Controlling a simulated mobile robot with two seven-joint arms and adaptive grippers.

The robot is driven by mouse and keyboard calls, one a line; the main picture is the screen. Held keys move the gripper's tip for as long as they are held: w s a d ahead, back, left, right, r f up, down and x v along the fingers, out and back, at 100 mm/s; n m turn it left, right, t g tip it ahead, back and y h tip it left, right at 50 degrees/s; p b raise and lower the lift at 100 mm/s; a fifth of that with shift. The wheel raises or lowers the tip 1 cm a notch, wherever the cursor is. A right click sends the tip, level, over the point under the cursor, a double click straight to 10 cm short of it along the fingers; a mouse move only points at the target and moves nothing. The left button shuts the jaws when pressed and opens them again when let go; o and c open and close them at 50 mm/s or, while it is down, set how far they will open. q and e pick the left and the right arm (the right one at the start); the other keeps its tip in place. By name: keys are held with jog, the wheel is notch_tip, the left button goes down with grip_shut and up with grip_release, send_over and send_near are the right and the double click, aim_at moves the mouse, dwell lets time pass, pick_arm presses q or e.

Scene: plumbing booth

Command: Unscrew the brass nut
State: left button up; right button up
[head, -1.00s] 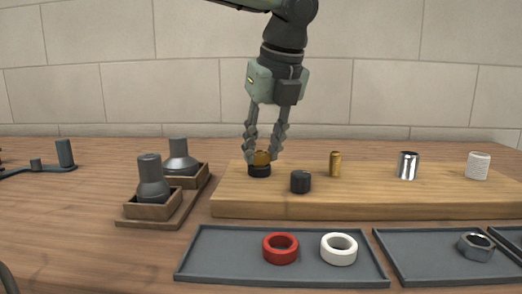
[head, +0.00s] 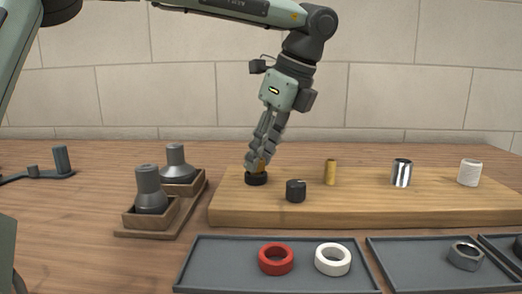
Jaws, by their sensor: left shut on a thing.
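The brass nut (head: 261,167) sits on a black base (head: 256,179) at the left end of the wooden board, mostly hidden behind my fingers. My left gripper (head: 258,162) reaches down from above, tilted, with its fingers shut on the brass nut. How far the nut stands off the black base cannot be told. My right gripper is not in view.
The wooden board (head: 400,207) also bears a black fitting (head: 296,190), a brass post (head: 330,172), a chrome post (head: 401,172) and a white post (head: 469,172). In front, a grey tray (head: 210,265) holds a red ring (head: 276,258) and a white ring (head: 333,259).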

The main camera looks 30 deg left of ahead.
pick_arm(q)
jog(key=o, duration=1.2)
jog(key=shift+o, duration=0.2)
jog(key=o, duration=0.8)
notch_tip(320, 180, up, 5)
jog(key=p, duration=0.4)
jog(key=shift+c, duration=0.4)
